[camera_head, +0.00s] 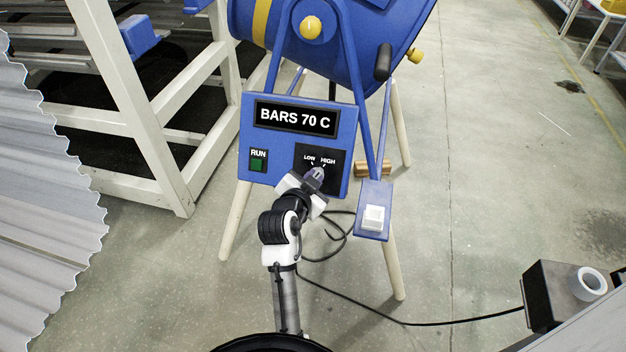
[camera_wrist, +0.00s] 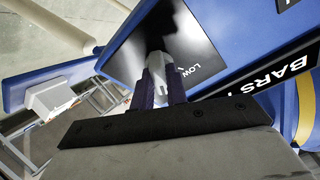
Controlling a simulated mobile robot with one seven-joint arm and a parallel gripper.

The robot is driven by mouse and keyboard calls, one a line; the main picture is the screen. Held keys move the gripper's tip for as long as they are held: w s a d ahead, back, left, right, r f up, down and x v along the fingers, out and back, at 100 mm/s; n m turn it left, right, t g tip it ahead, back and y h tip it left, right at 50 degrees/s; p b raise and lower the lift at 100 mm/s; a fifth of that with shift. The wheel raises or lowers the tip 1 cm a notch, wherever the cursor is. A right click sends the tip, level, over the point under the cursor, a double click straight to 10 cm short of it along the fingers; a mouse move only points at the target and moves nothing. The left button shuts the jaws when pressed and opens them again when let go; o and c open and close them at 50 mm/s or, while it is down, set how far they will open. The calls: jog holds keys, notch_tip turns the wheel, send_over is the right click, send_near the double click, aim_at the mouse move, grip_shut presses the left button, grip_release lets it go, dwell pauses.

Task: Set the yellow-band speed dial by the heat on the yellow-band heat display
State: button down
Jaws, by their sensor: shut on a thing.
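The blue control panel (camera_head: 262,180) hangs below a blue drum that carries a yellow band (camera_head: 261,20). Its display (camera_head: 296,118) reads BARS 70 C. The speed dial sits on a black plate (camera_head: 335,160) marked LOW and HIGH. My gripper (camera_head: 313,178) is at the dial and hides most of it in the head view. In the wrist view, the two dark fingers of my gripper (camera_wrist: 161,88) are shut on the pale grey dial (camera_wrist: 160,66), one on each side. I cannot tell which mark the dial points to.
A green RUN button (camera_head: 258,164) is left of the dial. A white switch (camera_head: 373,217) sits on a blue bracket at the right. A white rack (camera_head: 150,120) and corrugated sheets (camera_head: 45,220) stand left. A black cable crosses the floor. Open floor lies right.

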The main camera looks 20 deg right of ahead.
jog(key=shift+r, duration=0.1)
jog(key=c, duration=1.4)
grip_release()
jog(key=shift+d, duration=0.1)
jog(key=p+v, duration=0.2)
jog(key=v, duration=1.1)
jog(key=shift+s+a, duration=0.25)
jog(key=shift+a, duration=0.05)
jog(key=shift+r, duration=0.1)
